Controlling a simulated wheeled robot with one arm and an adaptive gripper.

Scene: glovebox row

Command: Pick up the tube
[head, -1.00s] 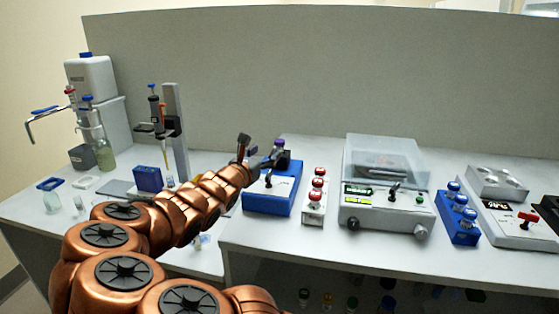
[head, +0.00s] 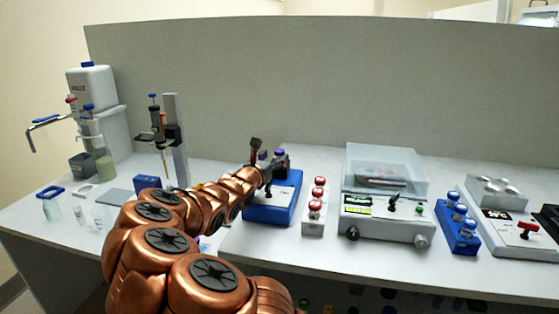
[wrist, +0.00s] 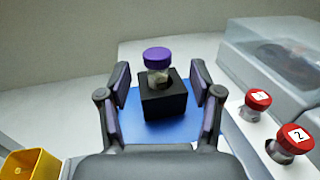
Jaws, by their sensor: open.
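The tube (wrist: 158,72) has a purple cap and a clear body with pale contents. It stands upright in a black block on a blue device (head: 258,211); the block hides its lower part. In the head view its purple cap (head: 279,152) shows just right of my gripper (head: 267,157). In the wrist view my gripper (wrist: 160,84) is open, with its purple-padded fingers apart on the left and right. The tube appears between them, near the far end of the fingers. No finger visibly touches it.
A stand (head: 176,130) rises at the left. A yellow container (wrist: 30,168) shows at the lower left of the wrist view.

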